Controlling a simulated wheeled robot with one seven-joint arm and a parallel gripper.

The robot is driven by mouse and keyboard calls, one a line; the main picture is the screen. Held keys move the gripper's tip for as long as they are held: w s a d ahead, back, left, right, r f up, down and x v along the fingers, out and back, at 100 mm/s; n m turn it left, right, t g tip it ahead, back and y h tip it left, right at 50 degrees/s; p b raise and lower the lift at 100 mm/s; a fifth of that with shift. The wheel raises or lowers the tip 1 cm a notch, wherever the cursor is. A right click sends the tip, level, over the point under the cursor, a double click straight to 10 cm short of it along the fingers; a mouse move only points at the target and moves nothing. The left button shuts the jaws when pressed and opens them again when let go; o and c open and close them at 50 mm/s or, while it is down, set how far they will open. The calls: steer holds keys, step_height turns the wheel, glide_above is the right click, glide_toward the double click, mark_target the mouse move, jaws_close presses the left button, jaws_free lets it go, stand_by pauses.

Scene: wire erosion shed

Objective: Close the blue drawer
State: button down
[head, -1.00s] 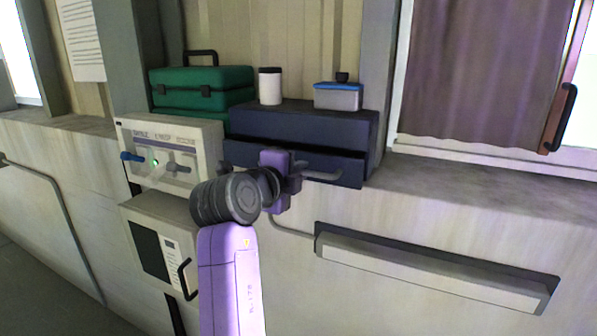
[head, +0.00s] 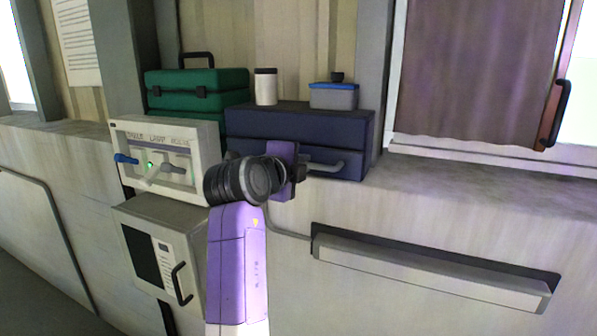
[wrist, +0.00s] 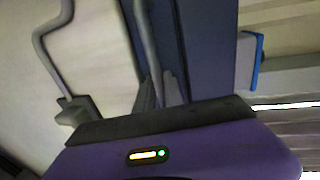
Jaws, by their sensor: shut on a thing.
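The dark blue drawer (head: 350,172) is in the lower part of a dark blue cabinet (head: 300,122) on the ledge. Its front looks flush with the cabinet, with no open gap visible. A grey bar handle (head: 332,165) runs across the front. My gripper (head: 302,166) is at the handle's left part, shut on it; my arm hides the drawer's left portion. In the wrist view, the fingers (wrist: 160,92) close around the grey handle (wrist: 147,40), beside the blue drawer front (wrist: 172,40).
A green case (head: 197,90) stands left of the cabinet. A white jar (head: 265,87) and a grey box with a blue lid (head: 333,97) stand on the cabinet. A control panel (head: 150,130) with levers is close on the left. The ledge on the right (head: 460,175) is clear.

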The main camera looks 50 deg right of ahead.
steer(key=c, duration=1.5)
jaws_free()
steer(key=shift+d, duration=0.25)
steer(key=shift+o, duration=0.2)
steer(key=shift+a, duration=0.1)
steer(key=b+v, duration=0.2)
steer(key=v, duration=0.5)
steer(key=shift+a+b, duration=0.35)
